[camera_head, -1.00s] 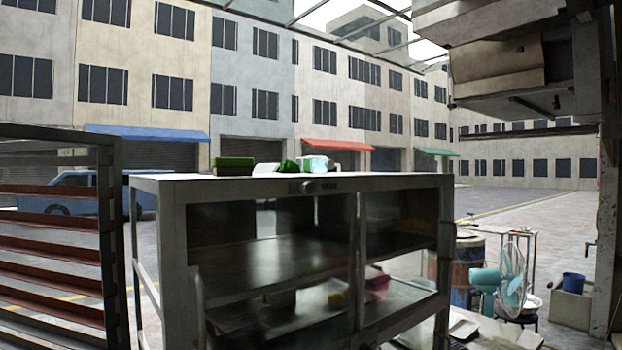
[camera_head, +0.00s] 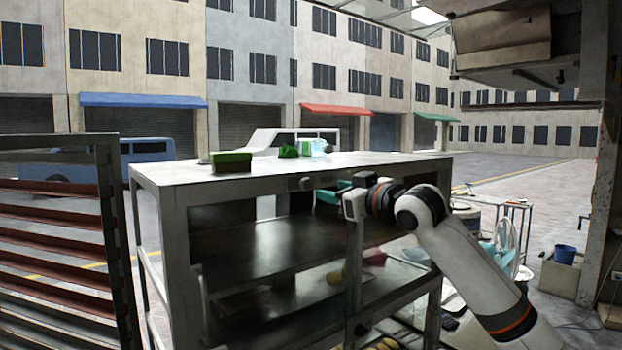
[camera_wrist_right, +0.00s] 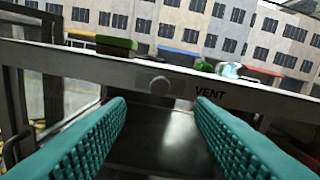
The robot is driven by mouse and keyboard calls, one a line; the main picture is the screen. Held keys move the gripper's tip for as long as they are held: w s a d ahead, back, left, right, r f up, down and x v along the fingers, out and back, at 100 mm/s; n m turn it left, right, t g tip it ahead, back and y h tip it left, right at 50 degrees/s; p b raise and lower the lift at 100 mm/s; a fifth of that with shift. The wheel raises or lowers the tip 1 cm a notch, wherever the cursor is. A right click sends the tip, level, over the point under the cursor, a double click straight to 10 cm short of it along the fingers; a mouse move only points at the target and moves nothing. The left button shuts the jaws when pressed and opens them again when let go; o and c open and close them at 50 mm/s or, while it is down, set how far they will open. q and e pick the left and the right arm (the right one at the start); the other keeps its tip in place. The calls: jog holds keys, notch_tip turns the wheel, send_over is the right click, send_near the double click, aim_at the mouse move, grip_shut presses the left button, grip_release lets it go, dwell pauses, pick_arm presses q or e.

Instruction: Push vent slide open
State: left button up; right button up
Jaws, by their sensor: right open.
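A round vent knob (camera_head: 307,183) sits on the front top rail of the grey metal cabinet (camera_head: 240,189). In the right wrist view the knob (camera_wrist_right: 160,85) is ahead, with the word VENT (camera_wrist_right: 210,94) printed to its right. My right gripper (camera_head: 330,195) is just right of and below the knob in the head view. Its teal ribbed fingers are spread, with nothing between them, and the knob shows beyond the gap between the fingertips (camera_wrist_right: 160,100). I see no contact with the knob. My left gripper is out of view.
A slatted rack (camera_head: 55,230) stands at the left. The cabinet's open shelves lie below the rail.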

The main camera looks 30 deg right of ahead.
aim_at(308, 185)
jog(key=w+p, duration=0.1)
jog(key=w, duration=0.1)
jog(key=w+p, duration=0.1)
jog(key=w, duration=0.2)
jog(key=w+p, duration=0.1)
jog(key=w, duration=0.1)
jog(key=shift+w+a+r, duration=0.2)
jog(key=shift+w+a, duration=0.1)
jog(key=shift+w, duration=0.1)
jog(key=shift+w+f+p, duration=0.2)
jog(key=shift+w+p, duration=0.2)
jog(key=shift+w, duration=0.2)
grip_shut()
jog(key=shift+s, duration=0.1)
